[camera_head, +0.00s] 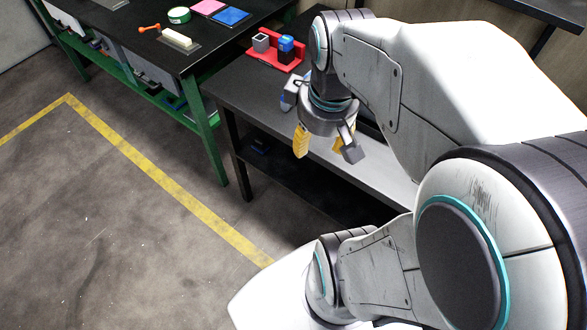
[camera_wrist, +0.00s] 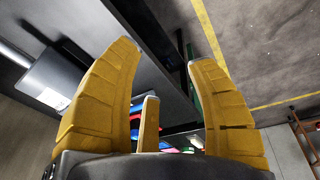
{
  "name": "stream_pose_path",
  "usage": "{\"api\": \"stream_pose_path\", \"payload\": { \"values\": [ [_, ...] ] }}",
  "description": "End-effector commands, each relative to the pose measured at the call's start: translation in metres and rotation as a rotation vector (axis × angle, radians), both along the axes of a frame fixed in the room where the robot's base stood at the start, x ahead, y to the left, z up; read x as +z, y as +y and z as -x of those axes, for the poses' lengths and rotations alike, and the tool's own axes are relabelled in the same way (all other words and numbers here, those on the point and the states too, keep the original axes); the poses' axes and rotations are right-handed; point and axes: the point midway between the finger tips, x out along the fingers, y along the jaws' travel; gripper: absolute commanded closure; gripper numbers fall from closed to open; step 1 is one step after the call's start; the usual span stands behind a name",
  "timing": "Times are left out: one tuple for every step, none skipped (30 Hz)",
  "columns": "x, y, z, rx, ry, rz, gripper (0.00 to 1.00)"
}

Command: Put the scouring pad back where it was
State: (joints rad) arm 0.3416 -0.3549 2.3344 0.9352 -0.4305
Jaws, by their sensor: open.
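My gripper (camera_head: 322,148) hangs beside the front of the dark workbench, its yellow fingers spread and empty; in the wrist view the fingers (camera_wrist: 163,72) stand wide apart with nothing between them. I cannot tell for sure which thing is the scouring pad. A pink flat square (camera_head: 208,7) and a blue flat square (camera_head: 231,16) lie side by side on the far green-legged table. A cream block (camera_head: 179,38) rests on a small dark plate near that table's front edge. All are well apart from my gripper.
The dark workbench (camera_head: 241,88) carries a red holder (camera_head: 277,58) with a grey cup-like block (camera_head: 261,42) and a blue-and-black item (camera_head: 286,48). A green tape roll (camera_head: 179,15) and an orange tool (camera_head: 149,29) lie on the far table. Open floor with yellow lines is at left.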

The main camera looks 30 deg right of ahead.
Motion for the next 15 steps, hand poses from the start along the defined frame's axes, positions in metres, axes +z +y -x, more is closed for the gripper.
{"api": "stream_pose_path", "payload": {
  "values": [
    [-0.001,0.018,0.005,0.003,-0.017,-0.011,0.48],
    [-0.002,0.026,0.007,-0.005,-0.026,-0.020,0.48],
    [-0.003,0.035,0.011,-0.015,-0.035,-0.031,0.48],
    [-0.005,0.042,0.014,-0.022,-0.041,-0.040,0.48],
    [-0.005,0.047,0.016,-0.028,-0.048,-0.047,0.48],
    [-0.007,0.053,0.020,-0.036,-0.054,-0.056,0.48],
    [-0.008,0.058,0.022,-0.040,-0.059,-0.063,0.48],
    [-0.009,0.061,0.024,-0.046,-0.063,-0.068,0.48],
    [-0.010,0.065,0.026,-0.052,-0.066,-0.076,0.48],
    [-0.010,0.068,0.028,-0.055,-0.069,-0.080,0.48],
    [-0.011,0.070,0.029,-0.059,-0.072,-0.084,0.48],
    [-0.011,0.072,0.031,-0.062,-0.074,-0.088,0.48],
    [-0.012,0.073,0.032,-0.065,-0.074,-0.091,0.48],
    [-0.012,0.074,0.032,-0.067,-0.075,-0.093,0.48],
    [-0.012,0.074,0.033,-0.069,-0.076,-0.095,0.48]
  ]
}}
